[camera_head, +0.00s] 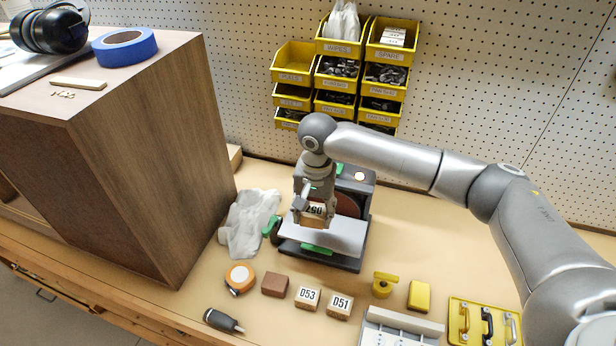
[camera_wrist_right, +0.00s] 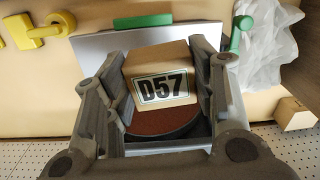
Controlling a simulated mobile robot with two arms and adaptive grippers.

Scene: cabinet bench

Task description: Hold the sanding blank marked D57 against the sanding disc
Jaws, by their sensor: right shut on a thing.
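The sanding blank marked D57 (camera_wrist_right: 158,62) is a light wood block with a black-on-white label. My right gripper (camera_head: 316,205) is shut on it, with a finger on each side in the right wrist view. The block also shows in the head view (camera_head: 313,210), above the white table of the sander (camera_head: 347,228). The reddish-brown sanding disc (camera_head: 348,205) is partly hidden behind the gripper; it also shows beyond the block in the right wrist view (camera_wrist_right: 165,124). I cannot tell whether block and disc touch. My left gripper is not in view.
Blocks marked D53 (camera_head: 307,297) and D51 (camera_head: 340,305), a brown block (camera_head: 275,285), a tape measure (camera_head: 239,278) and a screwdriver (camera_head: 223,320) lie in front. A cloth (camera_head: 248,222) lies left of the sander. A tall wooden cabinet (camera_head: 150,150) blocks the left.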

